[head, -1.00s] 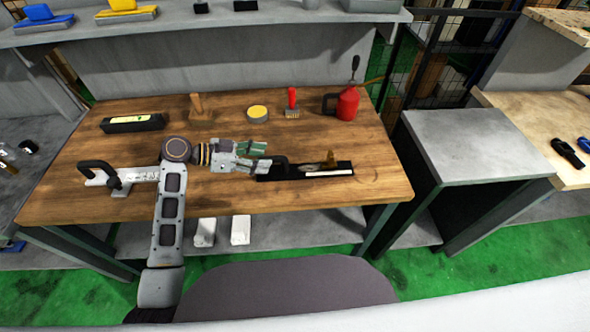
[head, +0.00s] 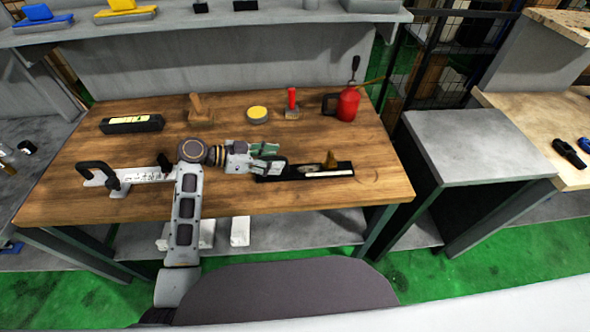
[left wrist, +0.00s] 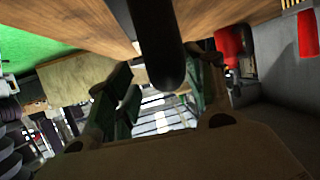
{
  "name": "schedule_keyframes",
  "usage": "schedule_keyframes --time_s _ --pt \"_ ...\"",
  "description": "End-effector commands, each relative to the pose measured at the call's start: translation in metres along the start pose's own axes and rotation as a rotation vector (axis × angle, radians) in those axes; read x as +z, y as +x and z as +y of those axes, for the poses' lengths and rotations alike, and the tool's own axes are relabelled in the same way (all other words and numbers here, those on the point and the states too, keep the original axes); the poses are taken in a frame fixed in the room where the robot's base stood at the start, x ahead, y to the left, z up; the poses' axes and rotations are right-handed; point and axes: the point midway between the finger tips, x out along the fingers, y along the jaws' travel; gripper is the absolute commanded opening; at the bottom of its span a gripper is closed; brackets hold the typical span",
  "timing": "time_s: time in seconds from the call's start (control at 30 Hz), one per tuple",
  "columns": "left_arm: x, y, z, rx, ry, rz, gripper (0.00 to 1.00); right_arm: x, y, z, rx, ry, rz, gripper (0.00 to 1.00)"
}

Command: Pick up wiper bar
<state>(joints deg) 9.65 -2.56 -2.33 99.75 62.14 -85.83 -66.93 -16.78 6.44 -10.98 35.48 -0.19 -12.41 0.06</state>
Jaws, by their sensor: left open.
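What looks like the wiper bar, a long black bar (head: 305,172) with a pale strip and a brass-coloured piece on it, lies on the wooden table right of centre. My left gripper (head: 268,157) is open at its left end and covers part of that end in the head view. In the left wrist view, a dark rounded bar end (left wrist: 155,50) hangs down from the top between the two green fingers (left wrist: 163,92). The fingers stand apart on either side of it. I cannot tell whether they touch it. My right gripper is not in view.
On the wooden table (head: 370,192) are a red oil can (head: 347,104), a red-handled brush (head: 292,104), a yellow-topped tin (head: 257,113), a wooden-handled tool (head: 197,108), a black level (head: 132,124) and a black-handled frame (head: 98,175). The table's right front is clear.

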Motion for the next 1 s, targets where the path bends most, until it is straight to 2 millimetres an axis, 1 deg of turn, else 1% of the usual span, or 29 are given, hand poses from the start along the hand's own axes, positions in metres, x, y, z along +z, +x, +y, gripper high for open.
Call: schedule_keyframes --time_s 0.03,0.2,0.4,0.6,0.73,1.0 --pt "0.001 0.006 0.0 0.001 0.0 0.001 0.53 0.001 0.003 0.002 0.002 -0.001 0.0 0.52" --pt "0.001 0.017 0.0 0.0 0.0 0.0 0.53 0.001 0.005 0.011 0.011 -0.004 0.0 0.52" --pt "0.001 0.018 0.0 0.0 0.0 -0.001 0.53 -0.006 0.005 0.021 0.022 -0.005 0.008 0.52" --pt "0.0 0.018 0.0 0.0 0.0 -0.001 0.53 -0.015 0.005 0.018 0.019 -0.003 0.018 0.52" --pt "0.0 0.018 0.0 0.0 0.0 -0.001 0.53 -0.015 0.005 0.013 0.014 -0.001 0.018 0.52" --pt "0.001 0.018 0.0 0.0 -0.001 -0.001 0.18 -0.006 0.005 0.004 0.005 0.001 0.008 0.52"
